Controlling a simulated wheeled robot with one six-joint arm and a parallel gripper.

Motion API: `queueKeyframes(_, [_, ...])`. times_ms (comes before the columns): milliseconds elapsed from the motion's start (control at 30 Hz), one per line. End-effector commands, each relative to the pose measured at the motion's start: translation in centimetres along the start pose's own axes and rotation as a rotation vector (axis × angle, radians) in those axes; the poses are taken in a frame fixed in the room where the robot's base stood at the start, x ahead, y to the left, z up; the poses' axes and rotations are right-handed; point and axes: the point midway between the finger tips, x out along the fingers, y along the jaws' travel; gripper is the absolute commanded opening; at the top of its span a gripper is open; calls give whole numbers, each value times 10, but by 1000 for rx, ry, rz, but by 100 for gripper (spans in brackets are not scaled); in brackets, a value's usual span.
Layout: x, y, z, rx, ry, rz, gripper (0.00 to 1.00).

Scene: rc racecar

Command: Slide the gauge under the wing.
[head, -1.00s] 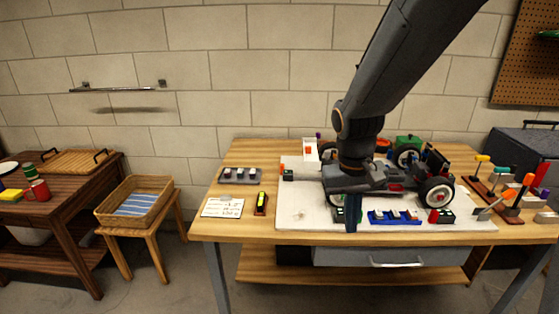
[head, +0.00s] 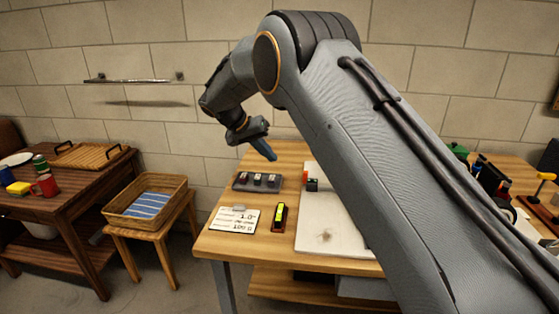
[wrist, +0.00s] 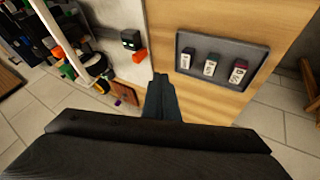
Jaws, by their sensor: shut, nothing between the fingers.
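My gripper (head: 271,157) is shut and empty, above the table just behind the grey tray (head: 238,186). Its closed fingertips (wrist: 160,82) show beside the same tray (wrist: 228,75) in the wrist view. The tray holds three small dark blocks with pale labels, such as the middle one (head: 257,179); I cannot tell for sure whether one is the gauge. A slim dark tool with a yellow-green face (head: 279,213) lies in front of the tray. The car (head: 492,180) is mostly hidden behind my arm; I cannot make out its wing.
A white card with writing (head: 232,219) lies left of the slim tool. A white board (head: 325,234) carries a small black and red block (head: 311,184). A wicker basket (head: 147,208) sits on a stool at left.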

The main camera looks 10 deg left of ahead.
Motion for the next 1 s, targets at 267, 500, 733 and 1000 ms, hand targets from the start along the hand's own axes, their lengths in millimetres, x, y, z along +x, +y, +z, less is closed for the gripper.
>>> queueKeyframes(267, [53,3,0,-1,-4,3,0])
queueKeyframes(500, [91,9,0,0,-3,0,0])
queueKeyframes(733, [103,31,0,-2,-2,-2,0])
queueKeyframes(1000, [106,35,1,-3,0,-2,0])
